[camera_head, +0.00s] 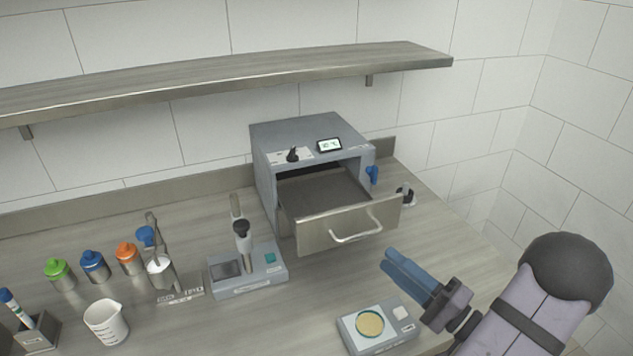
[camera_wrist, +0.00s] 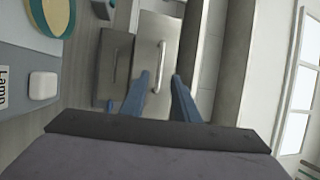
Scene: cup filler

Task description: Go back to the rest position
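My gripper (camera_head: 390,262) is in the right part of the head view, above the bench and in front of the open drawer (camera_head: 325,228). Its two blue fingers point up and left, toward the drawer front. In the wrist view the fingers (camera_wrist: 160,82) stand apart with a gap and nothing between them. The drawer front with its curved handle (camera_wrist: 161,66) shows beyond the fingertips, apart from them. My arm reaches in from the lower right of the head view.
A grey oven-like box (camera_head: 312,140) with a display holds the pulled-out drawer. A small device with a yellow disc (camera_head: 370,323) lies just left of my gripper. A mixer-like device (camera_head: 247,272), a beaker (camera_head: 105,322) and capped bottles (camera_head: 93,264) stand left. A shelf (camera_head: 230,78) hangs above.

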